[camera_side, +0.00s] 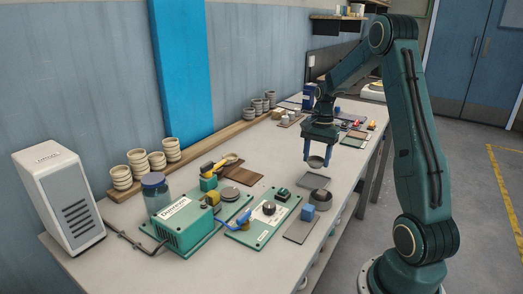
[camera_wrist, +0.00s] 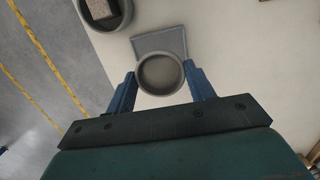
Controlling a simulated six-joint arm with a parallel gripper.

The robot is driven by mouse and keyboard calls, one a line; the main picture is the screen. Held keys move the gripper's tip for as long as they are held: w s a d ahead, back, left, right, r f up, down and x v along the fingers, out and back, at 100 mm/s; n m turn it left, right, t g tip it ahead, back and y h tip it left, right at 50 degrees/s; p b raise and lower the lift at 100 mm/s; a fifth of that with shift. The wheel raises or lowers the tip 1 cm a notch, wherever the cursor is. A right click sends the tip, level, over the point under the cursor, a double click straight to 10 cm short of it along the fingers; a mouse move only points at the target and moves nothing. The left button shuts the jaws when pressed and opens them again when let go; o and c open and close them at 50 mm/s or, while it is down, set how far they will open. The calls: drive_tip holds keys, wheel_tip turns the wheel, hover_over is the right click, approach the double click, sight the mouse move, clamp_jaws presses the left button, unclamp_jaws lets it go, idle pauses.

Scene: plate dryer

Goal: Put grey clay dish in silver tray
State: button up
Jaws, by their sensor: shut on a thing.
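My gripper (camera_side: 320,154) points down over the table with its two blue fingers shut on the grey clay dish (camera_side: 316,162). In the wrist view the round dish (camera_wrist: 160,75) sits level between the fingertips (camera_wrist: 161,82), and its inside looks empty. The silver tray (camera_side: 314,181) is a flat grey square on the table, just nearer the side camera than the dish. In the wrist view the tray (camera_wrist: 162,40) shows beyond the dish, which hides its near part. The dish appears to be held above the table; the exact height is hard to tell.
A blue block (camera_side: 308,212) and a dark round pot (camera_side: 321,198) stand close to the tray. The table edge is close on the right.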

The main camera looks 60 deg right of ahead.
sight(314, 182)
drive_tip(key=shift+f, duration=2.7)
drive_tip(key=shift+f, duration=0.5)
drive_tip(key=o, duration=1.5)
drive_tip(key=shift+c, duration=0.2)
drive_tip(key=shift+r, duration=0.2)
drive_tip(key=shift+r, duration=3.35)
drive_tip(key=shift+a, duration=0.1)
